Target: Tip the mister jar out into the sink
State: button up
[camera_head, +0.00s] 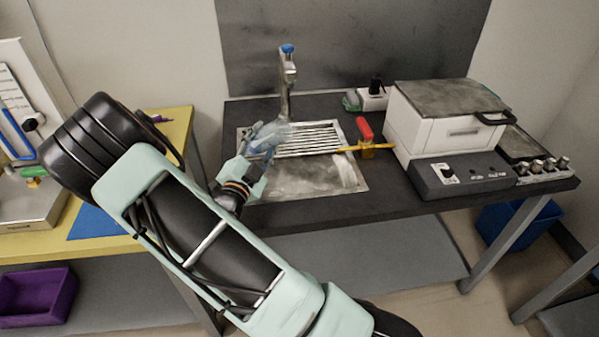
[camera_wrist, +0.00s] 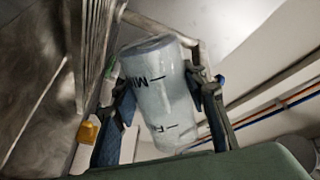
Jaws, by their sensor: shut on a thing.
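In the wrist view my gripper (camera_wrist: 160,105) is shut on a translucent jar (camera_wrist: 158,92) with dark lettering that begins "MI", its sides between the two blue fingers. In the head view my gripper (camera_head: 262,145) is over the left part of the metal sink (camera_head: 320,178), near its slatted drain rack. The jar there shows only as a pale, see-through shape (camera_head: 283,131) at the fingers, tilted onto its side. I cannot tell what is inside it.
A blue-topped faucet (camera_head: 288,75) stands behind the sink. A red-and-yellow tool (camera_head: 366,135) lies at its right edge. A white box-shaped machine (camera_head: 445,125) stands farther right. A yellow table (camera_head: 180,130) is at left.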

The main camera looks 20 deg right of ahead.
jog(key=shift+s+d+f+n, duration=0.1)
jog(key=shift+s+f+n, duration=0.05)
jog(key=shift+f+n, duration=0.55)
jog(key=shift+r+n, duration=0.4)
jog(key=shift+r+n+p, duration=0.15)
jog(key=shift+n+p, duration=0.35)
jog(key=shift+n, duration=0.1)
jog(key=shift+w+a+r+n+y+p, duration=0.15)
jog(key=shift+r+n+p, duration=0.2)
jog(key=shift+r+p, duration=0.2)
jog(key=shift+w+a+r+n+y+p, duration=0.15)
jog(key=shift+r+n+p, duration=0.2)
jog(key=shift+r+p, duration=0.2)
jog(key=shift+w+a+r+n+p, duration=0.25)
jog(key=shift+n+p, duration=0.1)
jog(key=shift+n, duration=0.45)
jog(key=shift+w+a+f+n+y, duration=0.15)
jog(key=shift+f+n, duration=0.15)
jog(key=shift+n, duration=0.3)
jog(key=shift+w+a+f+n+y, duration=0.15)
jog(key=shift+f+n, duration=0.1)
jog(key=shift+n, duration=0.35)
jog(key=shift+r+n+p, duration=0.25)
jog(key=shift+n+p, duration=0.05)
jog(key=shift+p, duration=0.3)
jog(key=shift+w+r+n+p, duration=0.1)
jog(key=shift+r+n+p, duration=0.05)
jog(key=shift+n+p, duration=0.4)
